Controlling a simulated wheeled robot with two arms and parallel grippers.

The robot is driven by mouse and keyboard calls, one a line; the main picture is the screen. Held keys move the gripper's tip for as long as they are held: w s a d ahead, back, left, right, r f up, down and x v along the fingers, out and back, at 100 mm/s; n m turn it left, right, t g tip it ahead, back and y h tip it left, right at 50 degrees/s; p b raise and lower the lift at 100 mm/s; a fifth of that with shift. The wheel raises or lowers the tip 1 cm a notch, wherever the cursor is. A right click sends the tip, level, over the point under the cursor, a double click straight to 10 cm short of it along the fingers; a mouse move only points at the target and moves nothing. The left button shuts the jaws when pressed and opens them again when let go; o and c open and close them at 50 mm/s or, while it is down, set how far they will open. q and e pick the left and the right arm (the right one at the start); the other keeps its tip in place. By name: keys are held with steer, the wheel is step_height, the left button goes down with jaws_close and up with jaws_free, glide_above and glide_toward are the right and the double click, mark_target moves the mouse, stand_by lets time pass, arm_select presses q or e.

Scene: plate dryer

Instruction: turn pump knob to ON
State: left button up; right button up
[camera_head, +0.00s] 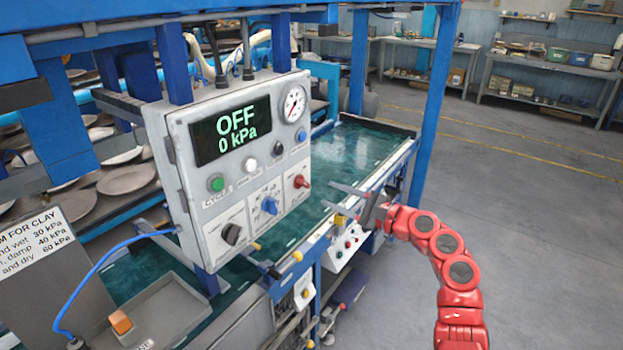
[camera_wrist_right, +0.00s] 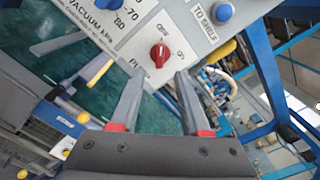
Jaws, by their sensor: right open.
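The red pump knob (camera_head: 301,181) sits at the lower right of the white control panel (camera_head: 188,178). In the wrist view the red knob (camera_wrist_right: 160,55) shows near the top, with "OFF" printed above it. I cannot tell exactly which way it points. The panel's display (camera_head: 232,129) reads "OFF 0 kPa". My right gripper (camera_head: 328,194) is open and empty, a short way to the right of the knob. In the wrist view its fingertips (camera_wrist_right: 158,76) point at the panel, one on each side below the knob, apparently apart from it. My left gripper is out of view.
A blue knob (camera_head: 269,205) and a black knob (camera_head: 231,233) lie left of the red one. A pressure gauge (camera_head: 294,104) is above. A small button box (camera_head: 346,247) sits below my gripper. A blue post (camera_head: 434,95) stands behind; floor on the right is clear.

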mark_target(307, 185)
steer(key=p+x, duration=0.2)
steer(key=x, duration=0.5)
steer(key=shift+w+a, duration=0.15)
steer(key=shift+a, duration=0.1)
jaws_close()
